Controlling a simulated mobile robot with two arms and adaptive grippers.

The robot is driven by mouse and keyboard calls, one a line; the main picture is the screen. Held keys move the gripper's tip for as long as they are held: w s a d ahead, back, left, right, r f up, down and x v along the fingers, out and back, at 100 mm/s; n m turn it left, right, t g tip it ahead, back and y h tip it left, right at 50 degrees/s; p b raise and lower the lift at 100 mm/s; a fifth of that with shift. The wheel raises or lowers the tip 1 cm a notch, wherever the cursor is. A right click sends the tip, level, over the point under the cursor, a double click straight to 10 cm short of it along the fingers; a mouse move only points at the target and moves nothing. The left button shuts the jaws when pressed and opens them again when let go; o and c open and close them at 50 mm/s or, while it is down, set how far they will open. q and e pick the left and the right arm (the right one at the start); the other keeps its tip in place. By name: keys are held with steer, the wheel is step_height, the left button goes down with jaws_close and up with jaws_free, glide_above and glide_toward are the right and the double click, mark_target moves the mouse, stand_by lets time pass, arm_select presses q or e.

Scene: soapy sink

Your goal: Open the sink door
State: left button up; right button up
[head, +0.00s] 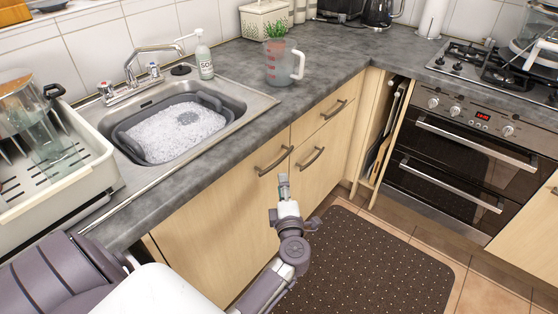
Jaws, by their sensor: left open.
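The sink door (212,222) is a pale wood cabinet front below the sink, and it looks closed. Its curved metal handle (274,162) sits at the door's upper right corner. My left gripper (283,182) is just below the handle in the picture, with its fingers pointing toward the cabinet fronts. It is open, with nothing seen between its fingers. I cannot tell how far its tips are from the door. My right gripper is not in view.
Another cabinet front with a similar handle (310,157) adjoins on the right. Above are the sink's grey basin with suds (222,104), a dish rack (100,171) and a measuring jug (280,68) on the counter. A dark dotted mat (385,265) covers clear floor before the oven (459,160).

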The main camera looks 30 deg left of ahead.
mark_target(279, 162)
arm_select(q)
steer(key=x, duration=0.4)
steer(key=shift+w+a+f, duration=0.15)
steer(key=shift+w+a, duration=0.1)
steer(key=x, duration=0.5)
steer(key=shift+w, duration=0.1)
steer(key=shift+w+a, duration=0.25)
steer(key=shift+a, duration=0.05)
jaws_close()
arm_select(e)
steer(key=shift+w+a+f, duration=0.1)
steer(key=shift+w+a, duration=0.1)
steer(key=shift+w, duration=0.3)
